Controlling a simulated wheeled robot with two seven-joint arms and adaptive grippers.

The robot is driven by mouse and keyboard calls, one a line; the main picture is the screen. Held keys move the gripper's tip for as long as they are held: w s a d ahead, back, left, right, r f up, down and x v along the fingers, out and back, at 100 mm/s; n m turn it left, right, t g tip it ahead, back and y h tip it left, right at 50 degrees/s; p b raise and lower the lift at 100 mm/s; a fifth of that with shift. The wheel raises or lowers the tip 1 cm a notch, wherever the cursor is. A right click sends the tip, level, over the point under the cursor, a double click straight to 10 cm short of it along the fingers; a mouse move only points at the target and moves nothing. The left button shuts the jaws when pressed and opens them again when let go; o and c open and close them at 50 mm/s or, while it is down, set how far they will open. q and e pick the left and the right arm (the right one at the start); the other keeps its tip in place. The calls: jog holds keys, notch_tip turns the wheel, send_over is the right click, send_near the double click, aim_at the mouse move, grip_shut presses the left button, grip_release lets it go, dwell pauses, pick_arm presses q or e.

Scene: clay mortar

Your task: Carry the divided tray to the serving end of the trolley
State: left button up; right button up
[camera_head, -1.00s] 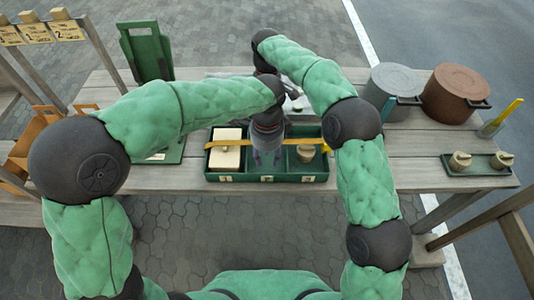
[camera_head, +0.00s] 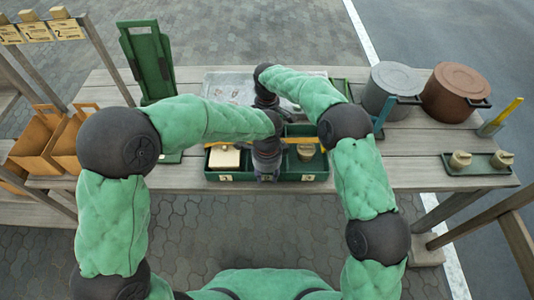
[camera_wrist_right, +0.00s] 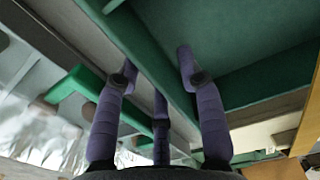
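The green divided tray (camera_head: 308,176) sits on the wooden trolley top (camera_head: 405,165), in front of my body. A cream block (camera_head: 225,158) is in its left compartment and a brass-coloured knobbed piece (camera_head: 305,152) in its right one. A yellow strip (camera_head: 299,140) crosses it, partly hidden by my arm. My left gripper (camera_head: 266,173) is down at the tray's middle; its fingertips are not clear. My right gripper (camera_wrist_right: 158,66) shows in the right wrist view with its purple fingers apart, on either side of a green wall. I cannot tell whether they touch it.
A silvery sheet (camera_head: 222,88) lies behind the tray. A grey pot (camera_head: 391,88), a brown pot (camera_head: 456,92) and a small green tray (camera_head: 482,171) with two knobbed pieces stand right. Orange-brown boxes (camera_head: 38,140) and a green upright stand (camera_head: 146,60) are left. Bare planks lie right of the tray.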

pick_arm(q)
jog(key=shift+c, duration=0.3)
pick_arm(e)
jog(key=shift+c, duration=0.3)
pick_arm(q)
grip_shut()
pick_arm(e)
grip_shut()
pick_arm(q)
jog(key=shift+r, duration=0.15)
pick_arm(e)
jog(key=shift+r, duration=0.15)
